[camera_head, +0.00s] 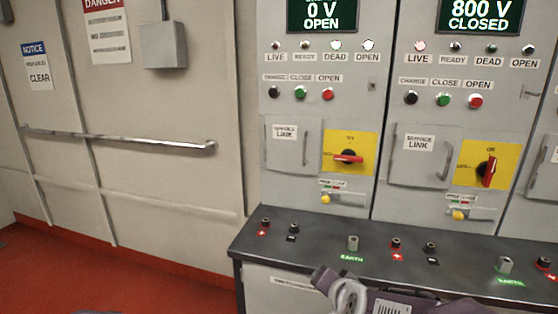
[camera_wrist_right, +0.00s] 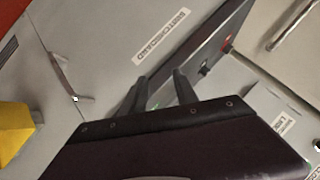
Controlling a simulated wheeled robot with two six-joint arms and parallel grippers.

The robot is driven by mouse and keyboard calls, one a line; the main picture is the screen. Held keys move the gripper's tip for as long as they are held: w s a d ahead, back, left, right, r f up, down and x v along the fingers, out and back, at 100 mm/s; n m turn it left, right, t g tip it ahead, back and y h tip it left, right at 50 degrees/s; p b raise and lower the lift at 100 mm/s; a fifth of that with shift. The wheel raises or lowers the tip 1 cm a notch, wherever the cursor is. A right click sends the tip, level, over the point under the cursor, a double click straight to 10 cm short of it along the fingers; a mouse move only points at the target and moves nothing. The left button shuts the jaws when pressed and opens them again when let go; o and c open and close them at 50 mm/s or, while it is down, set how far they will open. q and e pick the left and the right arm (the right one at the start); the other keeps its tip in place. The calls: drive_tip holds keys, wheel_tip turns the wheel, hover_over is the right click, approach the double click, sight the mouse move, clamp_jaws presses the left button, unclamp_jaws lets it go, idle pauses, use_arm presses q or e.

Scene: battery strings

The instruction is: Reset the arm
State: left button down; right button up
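My right arm (camera_head: 395,303) shows at the bottom edge of the head view as purple and grey links with a white curved part, in front of the dark bench. Its fingertips cannot be made out there. In the right wrist view my right gripper (camera_wrist_right: 159,80) has two black fingers standing apart with nothing seen between them. Beyond them are a grey panel with a "SWITCHBOARD" label (camera_wrist_right: 161,36) and the dark bench edge. My left gripper is in neither view.
A dark bench (camera_head: 300,240) with several terminals runs below two grey cabinets. The left display (camera_head: 321,16) reads 0 V OPEN, the right (camera_head: 480,16) 800 V CLOSED. Each cabinet has a red rotary handle (camera_head: 348,159) on yellow. A wall rail (camera_head: 125,139) and red floor lie left.

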drive_tip(key=s+d+f+n+g, duration=0.3)
drive_tip(key=s+f+g, duration=0.2)
drive_tip(key=s+f, duration=0.3)
drive_tip(key=s+d+f+n+g, duration=0.35)
drive_tip(key=s+f, duration=0.25)
drive_tip(key=s, duration=0.5)
wheel_tip(320, 180, up, 17)
drive_tip(key=h+p, duration=0.1)
drive_tip(key=p, duration=1.6)
drive_tip(key=shift+s+r+g+p, duration=0.15)
drive_tip(key=shift+s+g+p, duration=0.2)
drive_tip(key=shift+g, duration=0.1)
drive_tip(key=shift+a+n, duration=0.1)
drive_tip(key=shift+n, duration=0.15)
